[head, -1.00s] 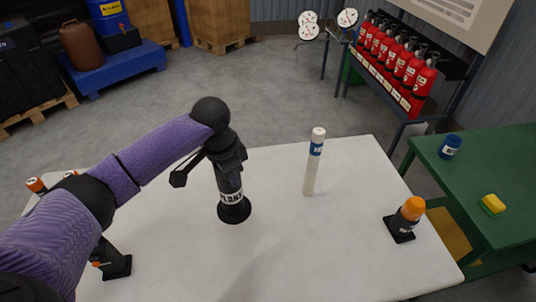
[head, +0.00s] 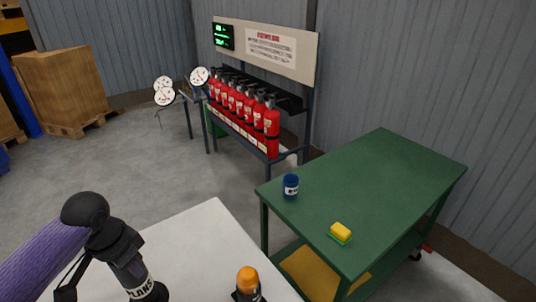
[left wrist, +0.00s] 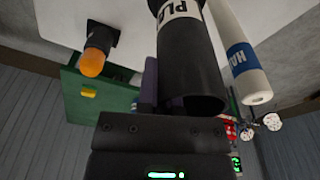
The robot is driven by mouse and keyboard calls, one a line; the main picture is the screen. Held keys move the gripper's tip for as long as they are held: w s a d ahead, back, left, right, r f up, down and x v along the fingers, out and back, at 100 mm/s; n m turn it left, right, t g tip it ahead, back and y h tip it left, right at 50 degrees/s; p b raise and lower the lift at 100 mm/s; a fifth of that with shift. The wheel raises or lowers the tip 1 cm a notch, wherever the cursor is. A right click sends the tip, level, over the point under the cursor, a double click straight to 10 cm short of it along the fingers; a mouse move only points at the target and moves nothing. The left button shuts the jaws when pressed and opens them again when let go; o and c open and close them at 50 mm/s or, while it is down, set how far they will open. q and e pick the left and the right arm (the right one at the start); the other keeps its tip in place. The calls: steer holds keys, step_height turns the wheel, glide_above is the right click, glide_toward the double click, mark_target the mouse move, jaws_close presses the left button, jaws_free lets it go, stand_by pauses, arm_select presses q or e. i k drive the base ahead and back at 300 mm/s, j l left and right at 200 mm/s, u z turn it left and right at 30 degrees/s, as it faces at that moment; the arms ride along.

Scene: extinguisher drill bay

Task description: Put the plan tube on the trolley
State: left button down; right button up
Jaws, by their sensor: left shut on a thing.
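The plan tube (head: 141,286) is black with a white label reading "LANS" in the head view, where its lower end is cut off by the frame. My left gripper (head: 118,248) is shut on its upper part. In the left wrist view the plan tube (left wrist: 190,60) shows its open dark end close to the gripper (left wrist: 160,125). I cannot tell whether its foot touches the white table. The green trolley (head: 385,185) stands to the right, beyond the table corner; it also shows in the left wrist view (left wrist: 105,102). My right gripper is not in view.
A blue-labelled white tube (left wrist: 240,55) is close beside the plan tube. An orange-capped black item (head: 247,280) stands on the white table (head: 200,245). The trolley top holds a blue jar (head: 291,186) and a yellow-green sponge (head: 341,232); its far right is clear. Red extinguishers (head: 240,105) stand behind.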

mark_target(379, 180)
steer(key=i+l, duration=0.2)
steer(key=l, duration=0.3)
steer(key=i+l, duration=0.2)
steer(key=l, duration=0.25)
steer(key=i+l, duration=0.2)
steer(key=l, duration=0.3)
steer(key=i+l, duration=0.2)
steer(key=l, duration=0.3)
steer(key=i+l, duration=0.2)
steer(key=l, duration=0.25)
steer(key=i+l, duration=0.2)
steer(key=l, duration=0.3)
steer(key=i+l, duration=0.25)
steer(key=l, duration=0.25)
steer(key=i+l, duration=0.2)
steer(key=l, duration=0.25)
